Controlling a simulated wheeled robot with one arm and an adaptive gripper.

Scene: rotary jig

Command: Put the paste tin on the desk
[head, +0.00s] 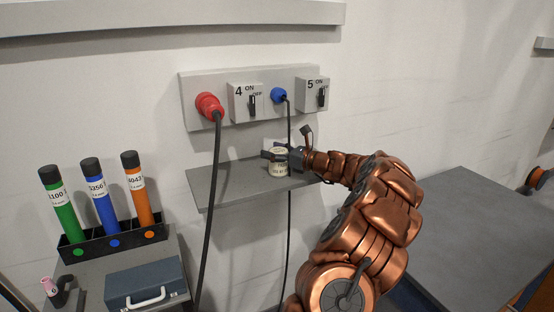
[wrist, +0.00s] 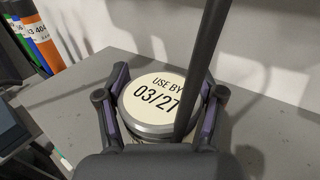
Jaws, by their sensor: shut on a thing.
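The paste tin (head: 279,167) is a small pale round tin on the grey wall shelf under the power sockets. In the wrist view its lid (wrist: 155,97) reads "USE BY 03/27". My gripper (head: 279,156) reaches in from the right and is shut on the tin, with a finger on each side of it in the wrist view (wrist: 162,112). The tin looks upright. I cannot tell whether it touches the shelf or is just above it. The desk is probably the grey surface (head: 470,235) at the right, which is bare where visible.
The wall shelf (head: 215,190) has a free left end. A black cable (head: 214,170) hangs from a red plug (head: 209,104) past the shelf; another hangs from a blue plug (head: 278,95) behind the gripper. Coloured tubes (head: 103,200) and a blue-grey case (head: 146,283) stand at lower left.

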